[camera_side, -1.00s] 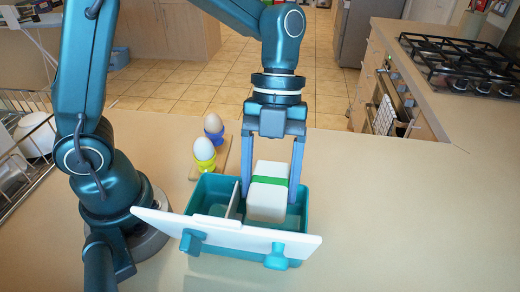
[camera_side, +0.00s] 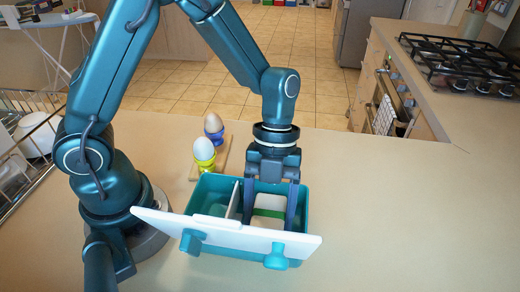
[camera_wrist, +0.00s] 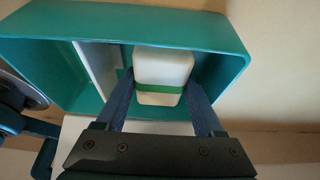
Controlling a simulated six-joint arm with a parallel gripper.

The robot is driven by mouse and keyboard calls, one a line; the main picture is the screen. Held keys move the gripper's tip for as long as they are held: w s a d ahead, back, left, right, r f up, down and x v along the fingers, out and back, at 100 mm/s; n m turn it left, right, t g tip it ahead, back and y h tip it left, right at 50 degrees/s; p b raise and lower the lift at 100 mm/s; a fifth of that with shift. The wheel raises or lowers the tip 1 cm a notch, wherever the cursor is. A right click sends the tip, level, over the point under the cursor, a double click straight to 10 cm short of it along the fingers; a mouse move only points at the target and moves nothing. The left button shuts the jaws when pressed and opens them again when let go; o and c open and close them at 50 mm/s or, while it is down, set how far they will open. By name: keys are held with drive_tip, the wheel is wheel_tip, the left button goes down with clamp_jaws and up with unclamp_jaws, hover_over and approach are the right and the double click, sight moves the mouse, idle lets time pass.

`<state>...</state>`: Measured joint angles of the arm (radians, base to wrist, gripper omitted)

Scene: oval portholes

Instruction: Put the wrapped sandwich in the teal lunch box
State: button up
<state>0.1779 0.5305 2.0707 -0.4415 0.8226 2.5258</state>
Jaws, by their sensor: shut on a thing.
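The wrapped sandwich (camera_side: 268,205) is a white block with a green band. It is down inside the larger, right compartment of the teal lunch box (camera_side: 304,212), and its lower part is hidden by the white lid in the side view. My gripper (camera_side: 271,215) reaches into the box with a finger on either side of the sandwich, shut on it. In the wrist view the sandwich (camera_wrist: 163,75) lies between the fingers of my gripper (camera_wrist: 163,90), beside the white divider. I cannot tell whether it touches the box floor.
The box's white lid (camera_side: 225,232) with teal latches hangs open at the front. A white divider (camera_side: 233,199) splits the box. Two egg cups with eggs (camera_side: 205,152) stand on a small board behind it. A dish rack (camera_side: 30,150) is at far left. The counter right is clear.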

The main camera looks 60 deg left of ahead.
drive_tip(key=o, duration=1.4)
drive_tip(key=shift+o, duration=0.2)
drive_tip(key=v, duration=1.2)
drive_tip(key=s+a+r+n+t+y, duration=0.1)
drive_tip(key=s+a+n+t, duration=0.2)
drive_tip(key=n, duration=1)
drive_tip(key=s+a+r+n+t+y, duration=0.2)
drive_tip(key=s+a+n+t, duration=0.1)
drive_tip(key=n, duration=1.1)
drive_tip(key=s+t, duration=0.1)
drive_tip(key=t, duration=0.1)
drive_tip(key=shift+s+a+t, duration=0.3)
drive_tip(key=shift+a+t, duration=0.1)
